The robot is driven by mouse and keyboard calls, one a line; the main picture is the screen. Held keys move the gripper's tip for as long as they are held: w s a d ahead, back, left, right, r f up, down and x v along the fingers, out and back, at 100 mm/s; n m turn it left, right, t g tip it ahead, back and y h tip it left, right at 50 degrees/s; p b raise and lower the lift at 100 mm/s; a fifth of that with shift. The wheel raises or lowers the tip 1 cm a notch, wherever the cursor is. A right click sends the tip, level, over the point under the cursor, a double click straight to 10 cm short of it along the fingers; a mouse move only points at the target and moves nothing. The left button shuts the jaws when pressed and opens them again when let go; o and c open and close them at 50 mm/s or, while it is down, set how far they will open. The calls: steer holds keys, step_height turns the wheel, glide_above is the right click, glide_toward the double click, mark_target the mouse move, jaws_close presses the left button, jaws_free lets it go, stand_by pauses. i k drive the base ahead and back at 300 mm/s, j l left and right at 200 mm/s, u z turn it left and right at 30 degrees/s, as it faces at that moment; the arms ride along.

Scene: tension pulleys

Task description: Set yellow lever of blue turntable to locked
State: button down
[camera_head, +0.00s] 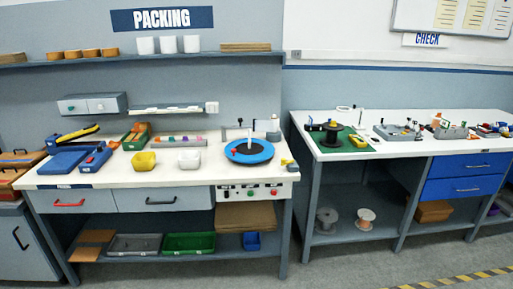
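The blue turntable (262,155) sits on the right part of the white packing bench, a blue disc with a dark centre and an upright white post. A small red mark shows on its left side. A small yellow piece (286,162) shows to the right of the turntable near the bench's right end; I cannot tell whether it is the lever or how it is set. My gripper is not in view.
A control panel (254,191) sits below the turntable. A second bench (385,152) stands at right. Floor in front is clear.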

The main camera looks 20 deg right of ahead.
mark_target(284, 162)
steer(key=i+l+z, duration=0.1)
steer(key=i+l, duration=0.15)
steer(key=i, duration=0.3)
steer(key=i+l+z, duration=0.15)
steer(key=i, duration=0.45)
steer(key=i+l+z, duration=0.1)
steer(key=i+l, duration=0.15)
steer(key=i, duration=0.35)
